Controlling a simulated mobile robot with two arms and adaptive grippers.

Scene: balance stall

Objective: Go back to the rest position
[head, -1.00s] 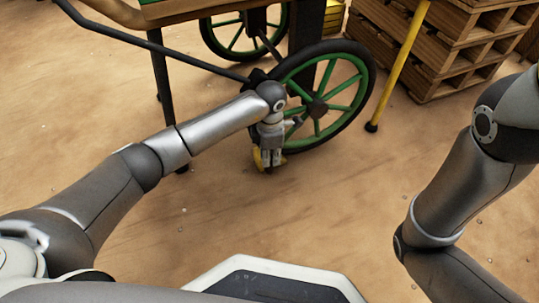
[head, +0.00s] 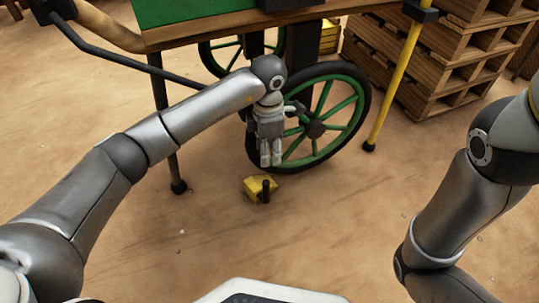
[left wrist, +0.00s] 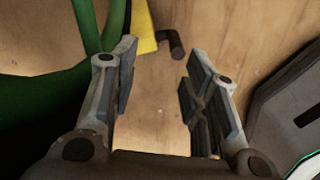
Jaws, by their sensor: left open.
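My left gripper (head: 271,163) hangs pointing down in front of the cart's green-spoked wheel (head: 330,130). In the left wrist view its two fingers (left wrist: 160,90) are apart with nothing between them. A yellow object with a dark, peg-like part (head: 258,188) lies on the ground just below the gripper, apart from it. In the left wrist view the yellow object (left wrist: 143,30) shows partly behind the left finger, beyond the fingertips. My right arm shows at the right of the head view, but its gripper is out of the picture.
A cart with a green top (head: 190,10) stands over the wheels, its dark leg (head: 170,140) close to my left arm. A yellow post (head: 392,85) and stacked wooden pallets (head: 440,60) stand at the back right. The sandy ground in front is clear.

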